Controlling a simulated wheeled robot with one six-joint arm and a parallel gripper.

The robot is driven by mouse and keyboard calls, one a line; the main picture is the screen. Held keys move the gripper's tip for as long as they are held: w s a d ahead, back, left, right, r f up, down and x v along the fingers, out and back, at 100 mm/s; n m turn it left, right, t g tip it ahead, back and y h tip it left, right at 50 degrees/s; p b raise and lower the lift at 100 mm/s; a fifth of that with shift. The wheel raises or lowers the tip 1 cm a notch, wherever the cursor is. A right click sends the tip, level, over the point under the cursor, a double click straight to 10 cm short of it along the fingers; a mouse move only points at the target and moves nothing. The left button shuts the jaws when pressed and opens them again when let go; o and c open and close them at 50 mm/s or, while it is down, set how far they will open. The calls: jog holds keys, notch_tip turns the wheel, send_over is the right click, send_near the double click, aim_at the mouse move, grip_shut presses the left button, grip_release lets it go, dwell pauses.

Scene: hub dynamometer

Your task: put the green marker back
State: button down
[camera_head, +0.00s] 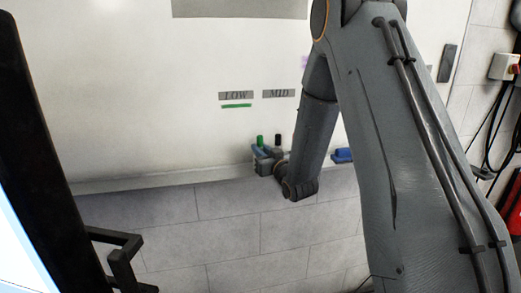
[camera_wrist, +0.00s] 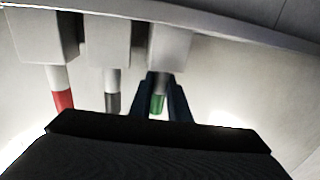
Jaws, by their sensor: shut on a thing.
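In the wrist view the green marker (camera_wrist: 157,103) stands between my two dark fingers. My gripper (camera_wrist: 162,85) is shut on it. The marker's other end meets a grey holder block (camera_wrist: 170,45); how deep it sits there I cannot tell. In the head view the green marker (camera_head: 260,140) stands upright, low against the whiteboard.
A black marker (camera_wrist: 112,102) and a red marker (camera_wrist: 63,100) sit in neighbouring holder blocks. The whiteboard (camera_head: 150,90) carries LOW (camera_head: 236,95) and MID (camera_head: 279,93) labels and a green stroke (camera_head: 237,106).

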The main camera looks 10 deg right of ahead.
jog(key=shift+f, duration=0.15)
jog(key=c, duration=1.7)
grip_release()
jog(key=shift+o, duration=0.2)
jog(key=shift+r, duration=0.2)
jog(key=s+d+b, duration=0.2)
jog(key=s+b, duration=0.2)
jog(key=s, duration=0.8)
jog(key=s+f+m+g+h, duration=0.1)
jog(key=s+f+g+h, duration=0.2)
jog(key=s+f+g, duration=0.6)
jog(key=s+a+f+g, duration=0.1)
jog(key=s+g, duration=0.2)
jog(key=s, duration=0.5)
jog(key=s+a+f+m+g, duration=0.1)
jog(key=s+g, duration=0.3)
jog(key=s, duration=0.4)
jog(key=shift+f, duration=0.8)
